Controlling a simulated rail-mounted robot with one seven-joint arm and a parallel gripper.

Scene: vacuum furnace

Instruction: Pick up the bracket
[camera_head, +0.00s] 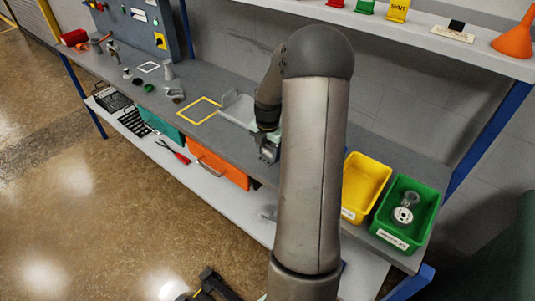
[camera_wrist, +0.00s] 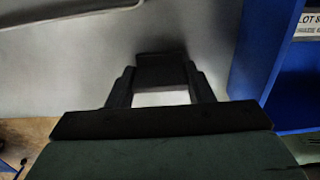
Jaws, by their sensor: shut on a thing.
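My gripper (camera_wrist: 160,90) shows in the wrist view, its two dark fingers shut on a dark, blocky piece (camera_wrist: 161,70) at their tips. I take this piece to be the bracket, but its shape is hard to make out in the dim view. In the head view, my gripper (camera_head: 268,150) is partly hidden behind my arm, over the grey bench near the white tray. The held piece cannot be made out clearly there.
A white tray (camera_head: 236,106) and a yellow square outline (camera_head: 199,111) lie on the bench. A yellow bin (camera_head: 366,184) and a green bin (camera_head: 424,225) holding metal parts stand at right. A shelf (camera_head: 420,32) runs above. Small parts lie at left.

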